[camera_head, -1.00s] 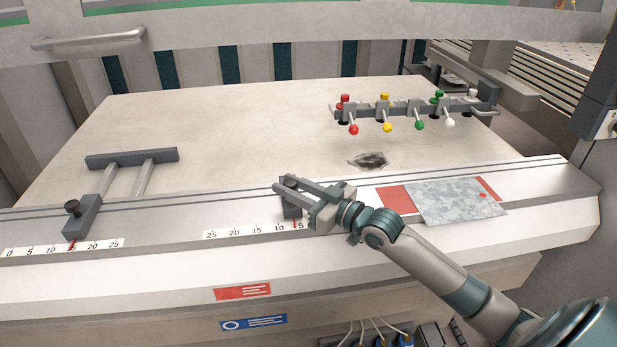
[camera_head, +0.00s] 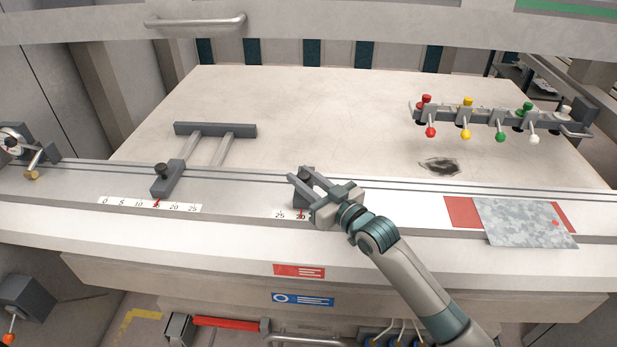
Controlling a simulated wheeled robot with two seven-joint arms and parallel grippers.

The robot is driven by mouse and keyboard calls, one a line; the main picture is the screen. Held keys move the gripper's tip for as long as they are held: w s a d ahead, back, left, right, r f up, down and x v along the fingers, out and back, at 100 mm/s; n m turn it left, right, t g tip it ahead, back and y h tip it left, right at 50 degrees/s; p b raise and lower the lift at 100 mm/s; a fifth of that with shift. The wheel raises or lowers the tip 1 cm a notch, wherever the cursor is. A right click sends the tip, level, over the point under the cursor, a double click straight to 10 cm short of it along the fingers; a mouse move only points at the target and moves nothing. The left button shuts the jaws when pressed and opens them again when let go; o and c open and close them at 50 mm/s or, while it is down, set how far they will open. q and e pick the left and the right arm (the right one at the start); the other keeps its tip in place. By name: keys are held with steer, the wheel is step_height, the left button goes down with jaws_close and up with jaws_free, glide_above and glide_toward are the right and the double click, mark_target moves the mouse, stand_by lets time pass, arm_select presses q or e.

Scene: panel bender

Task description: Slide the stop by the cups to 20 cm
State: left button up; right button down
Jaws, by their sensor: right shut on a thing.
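The stop by the cups (camera_head: 303,178) is a dark grey block with a black knob on the front rail. Its red pointer shows close to the 20 mark of the right-hand scale (camera_head: 287,215); the lower marks are hidden behind my gripper. My right gripper (camera_head: 303,182) is shut on this stop, its fingers on either side of it. A bar with suction cups (camera_head: 485,117), with red, yellow, green and white knobs, stands at the back right. The other stop (camera_head: 167,180), at the left, has its red pointer near 15 on its own scale. My left gripper is out of view.
A grey sheet (camera_head: 525,222) lies over a red patch (camera_head: 460,211) on the rail's right part. A T-shaped fence (camera_head: 215,130) joins the left stop. A dial with a brass-tipped lever (camera_head: 30,160) is at far left. The rail between the two stops is clear.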

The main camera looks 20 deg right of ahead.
steer(key=c, duration=1.4)
jaws_free()
steer(key=shift+d, duration=0.1)
steer(key=shift+s+d+f, duration=0.1)
steer(key=shift+s+d, duration=0.1)
steer(key=shift+s, duration=0.35)
steer(key=b+v, duration=0.1)
steer(key=v, duration=0.4)
steer(key=shift+s+f+b, duration=0.1)
steer(key=shift+b, duration=0.3)
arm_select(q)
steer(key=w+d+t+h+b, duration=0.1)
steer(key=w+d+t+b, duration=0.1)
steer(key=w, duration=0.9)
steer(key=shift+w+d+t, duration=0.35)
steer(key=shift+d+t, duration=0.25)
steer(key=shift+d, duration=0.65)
arm_select(e)
steer(key=v, duration=1.1)
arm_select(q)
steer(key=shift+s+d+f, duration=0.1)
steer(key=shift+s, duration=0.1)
arm_select(e)
steer(key=shift+s, duration=0.15)
